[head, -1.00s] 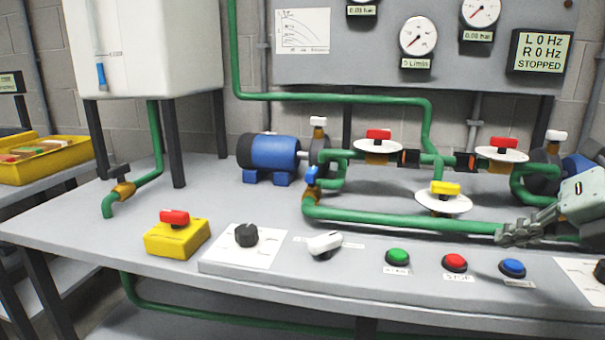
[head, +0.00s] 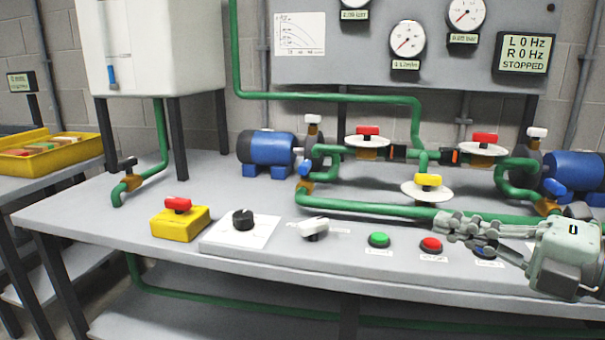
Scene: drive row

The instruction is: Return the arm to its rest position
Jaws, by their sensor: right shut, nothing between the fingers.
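My right gripper (head: 446,222) is shut and empty, with its arm coming in from the right edge. The green pipe (head: 375,209) runs behind the fingertips. I cannot tell whether the gripper touches anything. My left gripper is not in view.
A yellow box with a red switch (head: 180,224), a black knob (head: 242,220) and a white handle (head: 315,228) sit along the front. Blue pumps (head: 270,148) and valves stand behind. The display (head: 525,54) reads STOPPED. The bench's left front is clear.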

